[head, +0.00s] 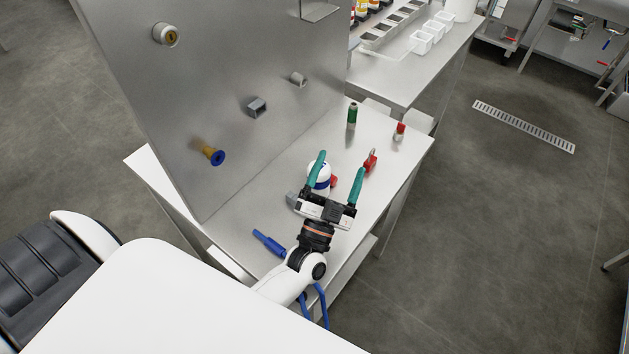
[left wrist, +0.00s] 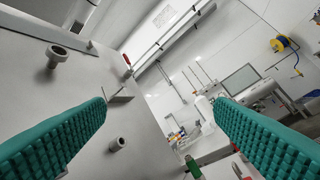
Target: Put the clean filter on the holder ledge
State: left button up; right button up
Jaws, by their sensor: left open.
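My left gripper (head: 341,162) is open and empty, held over the steel bench with its teal fingers spread. In the left wrist view its fingers (left wrist: 165,115) stand wide apart with nothing between them. A white cylinder with a blue band (head: 318,182) stands on the bench, partly hidden behind the left finger. A green cylinder (head: 352,115) stands upright farther back. I cannot tell which item is the clean filter. A small metal ledge (head: 320,10) juts from the upright panel at the top; it seems to show in the left wrist view (left wrist: 121,97). My right gripper is not in view.
The upright steel panel (head: 225,70) bears a round fitting (head: 166,35), a square socket (head: 257,107), a stub (head: 298,79) and a blue-ended brass fitting (head: 214,156). A red padlock-like item (head: 370,160), a red-and-white item (head: 399,131) and a blue tool (head: 268,242) are on the bench.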

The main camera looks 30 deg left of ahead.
aim_at(317, 189)
pick_arm(q)
jog(key=s+a+f+n+g+y, duration=0.1)
jog(key=f+n+g, duration=0.1)
jog(key=f+n, duration=0.1)
jog(key=s+a+f+n+g+y, duration=0.1)
jog(key=s+f+n+g, duration=0.1)
jog(key=f, duration=0.3)
jog(key=s+a+f+n+g+y, duration=0.1)
jog(key=f+n+g, duration=0.1)
jog(key=f+n, duration=0.2)
jog(key=shift+s+a+g, duration=0.2)
jog(key=shift+a+g, duration=0.1)
jog(key=shift+a, duration=0.05)
jog(key=shift+w+a+f+n, duration=0.15)
jog(key=shift+f+n, duration=0.1)
jog(key=shift+n, duration=0.05)
jog(key=b+x, duration=0.1)
jog(key=x, duration=0.5)
jog(key=shift+w+b, duration=0.1)
jog(key=shift+b, duration=0.3)
jog(key=shift+b+x, duration=0.9)
jog(key=shift+x, duration=1.8)
jog(key=shift+a, duration=0.15)
jog(key=shift+c, duration=0.5)
jog(key=c, duration=1.1)
jog(key=shift+c, duration=0.2)
